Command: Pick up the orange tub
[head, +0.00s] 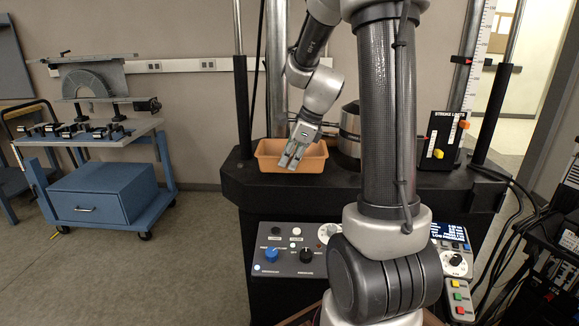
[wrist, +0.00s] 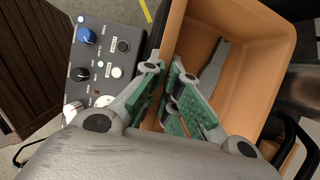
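The orange tub (head: 268,160) stands upright on the black machine table, left of the metal column. It is open at the top. In the wrist view the tub (wrist: 255,45) fills the upper right. A dark grey shape shows on its inside; I cannot tell whether it is a shadow. My gripper (head: 289,160) reaches down at the tub's near side. In the wrist view the gripper (wrist: 176,85) has its green-padded fingers apart, close to the tub's left wall. One finger is over the inside; the other looks to be outside. Clear contact with the wall is not visible.
A metal cylinder (head: 349,130) stands close right of the tub. A dark post (head: 242,105) rises at its left. A control panel (head: 290,249) sits below the table's front. A black switch box (head: 440,140) is at the right. A blue cart (head: 100,190) stands left, with clear floor between.

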